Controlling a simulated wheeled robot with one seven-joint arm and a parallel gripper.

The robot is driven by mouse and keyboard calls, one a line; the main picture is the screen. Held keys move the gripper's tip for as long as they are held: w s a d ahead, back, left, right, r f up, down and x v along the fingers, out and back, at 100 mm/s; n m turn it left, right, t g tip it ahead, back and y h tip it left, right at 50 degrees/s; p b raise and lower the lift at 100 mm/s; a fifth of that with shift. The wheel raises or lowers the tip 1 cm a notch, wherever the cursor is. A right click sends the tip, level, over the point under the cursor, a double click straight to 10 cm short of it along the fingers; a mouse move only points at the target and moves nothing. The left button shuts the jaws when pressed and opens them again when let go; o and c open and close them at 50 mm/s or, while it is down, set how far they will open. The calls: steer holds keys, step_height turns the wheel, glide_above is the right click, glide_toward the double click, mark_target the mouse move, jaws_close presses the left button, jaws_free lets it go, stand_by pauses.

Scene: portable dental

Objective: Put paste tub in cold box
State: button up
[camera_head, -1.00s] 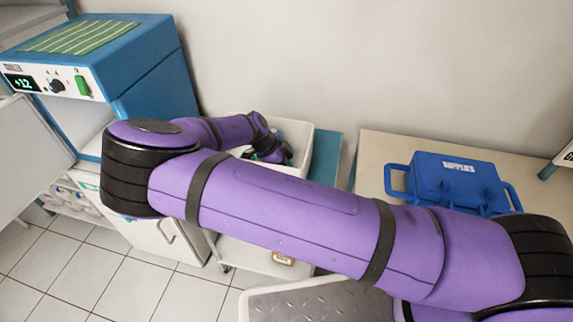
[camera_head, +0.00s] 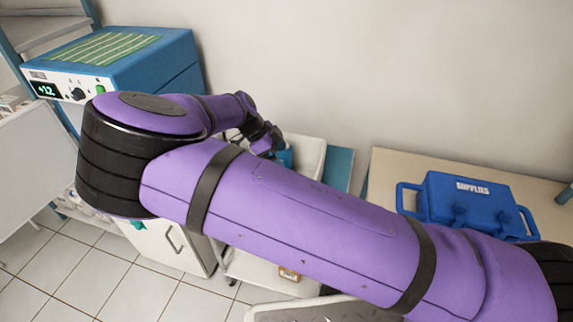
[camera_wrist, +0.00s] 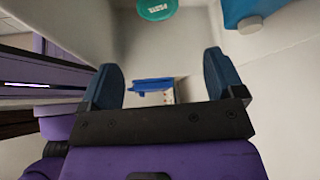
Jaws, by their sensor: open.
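A teal-green round lid with lettering that seems to read PASTE, likely the paste tub (camera_wrist: 157,9), shows at the top edge of the wrist view, ahead of and above my fingertips in the picture. My gripper (camera_wrist: 163,78) is open, with nothing between its two blue fingers. In the head view my gripper (camera_head: 270,145) is at the white bin (camera_head: 312,150), small and partly hidden by my arm. A blue cabinet (camera_head: 150,62) with a +12 display stands at the left; I cannot tell whether it is the cold box.
A blue SUPPLIES case (camera_head: 470,203) lies on the beige counter (camera_head: 385,165) at the right. A blue object with a grey knob (camera_wrist: 250,24) is at the wrist view's upper right. A white panel (camera_head: 35,165) is at the far left. My arm hides much of the middle.

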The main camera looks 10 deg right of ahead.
steer(key=shift+a+r, duration=0.25)
steer(key=shift+r, duration=0.2)
steer(key=shift+d, duration=0.1)
steer(key=s+d+r+n+y, duration=0.45)
steer(key=d+r, duration=0.45)
steer(key=r, duration=0.3)
steer(key=s+d+r+n+y, duration=0.4)
steer(key=s+d+r+n, duration=0.15)
steer(key=d+r, duration=0.55)
steer(key=s+d+r+n+t, duration=0.2)
steer(key=s+r+n, duration=0.1)
steer(key=s, duration=0.4)
steer(key=s+d+r+n+t+h, duration=0.1)
steer(key=s+d+r+n+t, duration=0.1)
steer(key=s+r, duration=0.3)
steer(key=s+d+r+n+t+h, duration=0.1)
steer(key=s+r+n, duration=0.3)
steer(key=s, duration=0.5)
steer(key=shift+d+r+n+t, duration=0.15)
steer(key=shift+d+n+t, duration=0.15)
steer(key=shift+d+t, duration=0.4)
